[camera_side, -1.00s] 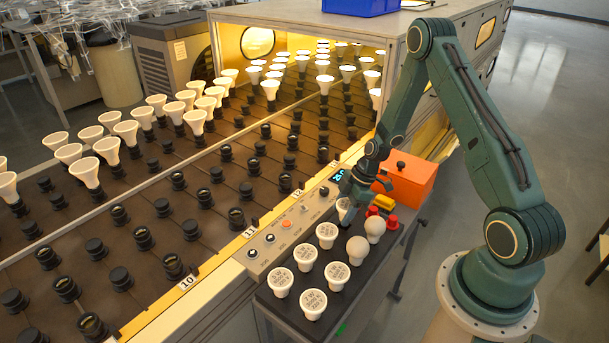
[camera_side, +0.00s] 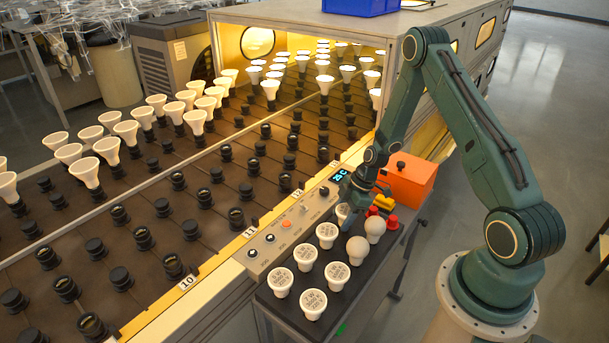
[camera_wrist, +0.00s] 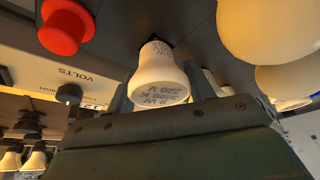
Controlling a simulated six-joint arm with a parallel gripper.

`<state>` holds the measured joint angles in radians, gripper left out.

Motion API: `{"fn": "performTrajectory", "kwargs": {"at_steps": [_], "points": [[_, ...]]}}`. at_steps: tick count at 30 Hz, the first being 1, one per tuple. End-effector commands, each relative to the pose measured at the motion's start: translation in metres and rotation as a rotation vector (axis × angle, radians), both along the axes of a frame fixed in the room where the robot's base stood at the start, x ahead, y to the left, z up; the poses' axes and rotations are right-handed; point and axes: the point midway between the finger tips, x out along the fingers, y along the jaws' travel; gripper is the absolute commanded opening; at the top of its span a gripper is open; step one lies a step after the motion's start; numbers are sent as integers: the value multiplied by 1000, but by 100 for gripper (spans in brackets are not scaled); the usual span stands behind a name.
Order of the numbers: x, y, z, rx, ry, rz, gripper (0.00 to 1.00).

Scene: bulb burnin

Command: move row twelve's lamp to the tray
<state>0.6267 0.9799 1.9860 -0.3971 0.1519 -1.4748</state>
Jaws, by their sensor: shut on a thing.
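My gripper (camera_side: 347,203) is shut on a white reflector lamp (camera_side: 342,213) at the far end of the dark tray (camera_side: 268,297). In the wrist view the lamp (camera_wrist: 160,75) sits between the fingers, its printed wide face toward the camera and its narrow end toward the dark surface. I cannot tell whether it touches the tray.
A control panel (camera_side: 287,226) with knobs and a lit display runs along the tray's left side. Red buttons (camera_side: 391,222), a yellow block (camera_side: 384,202) and an orange box (camera_side: 409,180) stand close to my gripper. The lamp rack (camera_side: 120,225) fills the left.

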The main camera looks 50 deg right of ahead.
Motion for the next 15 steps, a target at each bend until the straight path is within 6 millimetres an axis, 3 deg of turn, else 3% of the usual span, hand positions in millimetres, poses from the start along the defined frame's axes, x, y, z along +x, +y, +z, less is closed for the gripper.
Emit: {"fn": "performTrajectory", "kwargs": {"at_steps": [6,7,10,15], "points": [[0,0,-5,0,0,0,30],[0,0,-5,0,0,0,57],[0,0,-4,0,0,0,76],[0,0,-4,0,0,0,78]]}}
